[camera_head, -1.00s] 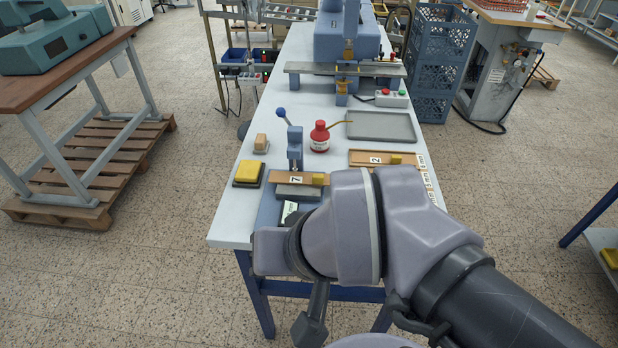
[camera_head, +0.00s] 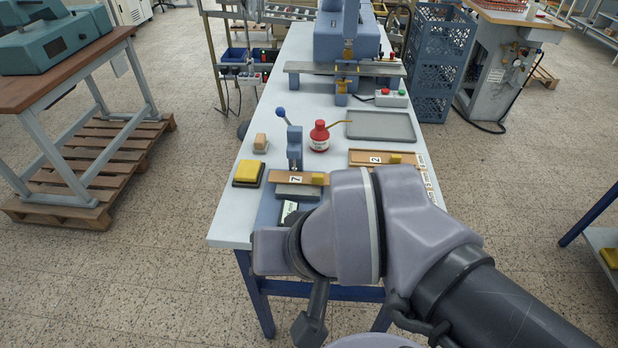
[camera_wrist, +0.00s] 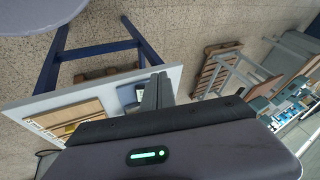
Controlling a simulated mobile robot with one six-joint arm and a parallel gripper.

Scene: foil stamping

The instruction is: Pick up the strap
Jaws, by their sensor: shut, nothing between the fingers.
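A tan strip with a "7" card (camera_head: 295,180) lies across a small blue clamp fixture (camera_head: 294,150) near the table's front. A yellow block is on its right end. A second tan piece with a "2" card (camera_head: 375,160) lies to the right. I cannot tell for sure which piece is the strap. In the wrist view, a tan board (camera_wrist: 62,118) shows at the left. My gripper (camera_wrist: 160,77) is shut and empty, its grey fingers reaching over the table's edge in that picture.
The white table (camera_head: 228,222) carries a yellow-topped pad (camera_head: 249,173), a red bottle (camera_head: 320,136), a grey tray (camera_head: 382,126) and a blue press (camera_head: 345,40). Blue crates (camera_head: 440,60) stand behind at right.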

